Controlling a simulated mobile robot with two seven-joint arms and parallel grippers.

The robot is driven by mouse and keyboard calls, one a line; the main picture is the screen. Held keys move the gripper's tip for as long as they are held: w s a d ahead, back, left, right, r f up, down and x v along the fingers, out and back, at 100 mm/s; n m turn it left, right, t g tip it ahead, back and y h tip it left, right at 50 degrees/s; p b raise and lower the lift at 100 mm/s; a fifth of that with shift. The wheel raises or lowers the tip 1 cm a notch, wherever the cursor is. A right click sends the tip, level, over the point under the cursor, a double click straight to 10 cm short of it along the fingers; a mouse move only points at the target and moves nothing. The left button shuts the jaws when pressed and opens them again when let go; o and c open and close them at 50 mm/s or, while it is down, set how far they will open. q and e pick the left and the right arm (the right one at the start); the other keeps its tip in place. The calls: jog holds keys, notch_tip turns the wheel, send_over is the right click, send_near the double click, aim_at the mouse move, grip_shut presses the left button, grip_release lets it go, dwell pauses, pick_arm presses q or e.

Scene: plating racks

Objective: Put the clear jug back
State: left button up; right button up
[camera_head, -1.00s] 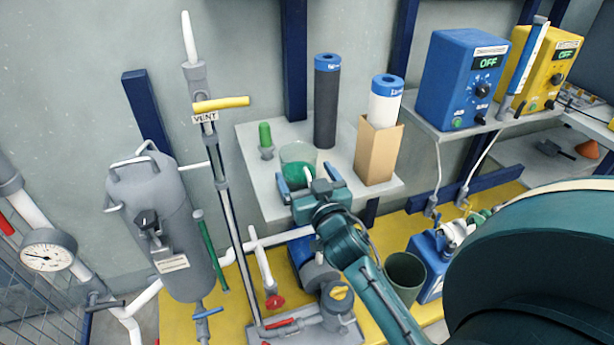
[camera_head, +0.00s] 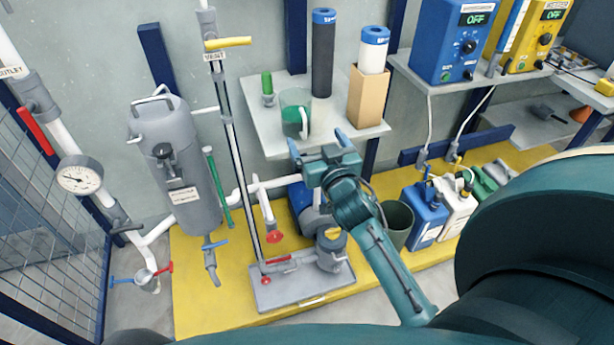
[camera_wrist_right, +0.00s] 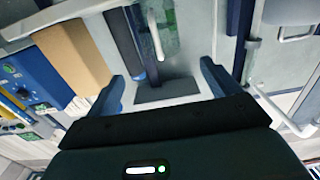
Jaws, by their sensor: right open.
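The clear jug (camera_head: 290,101) stands upright on the grey wall shelf (camera_head: 268,143), near its front edge. It looks greenish, and its pale handle faces me. In the right wrist view the see-through jug (camera_wrist_right: 168,38) and its handle show at the top, beyond the fingers. My right gripper (camera_head: 318,146) is in front of and below the shelf edge, apart from the jug. Its blue fingers are spread with nothing between them, as the right wrist view also shows (camera_wrist_right: 160,86). My left gripper is out of view.
On the shelf, a green-topped bottle (camera_head: 267,88), a dark cylinder (camera_head: 323,60) and a cardboard box (camera_head: 367,97) holding a white roll stand around the jug. A thin vertical pipe (camera_head: 229,120) rises left of the shelf. A dark green bin (camera_head: 397,222) stands below.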

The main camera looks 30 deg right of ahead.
jog(key=s+a+f+n+g+y, duration=0.2)
jog(key=s+a+f, duration=0.4)
jog(key=s+a, duration=0.3)
jog(key=s+a+f+n+g+y, duration=0.2)
jog(key=s+a+f+g+y, duration=0.2)
jog(key=s+a, duration=0.5)
jog(key=s+f+y, duration=0.2)
jog(key=shift+a+n+y, duration=0.3)
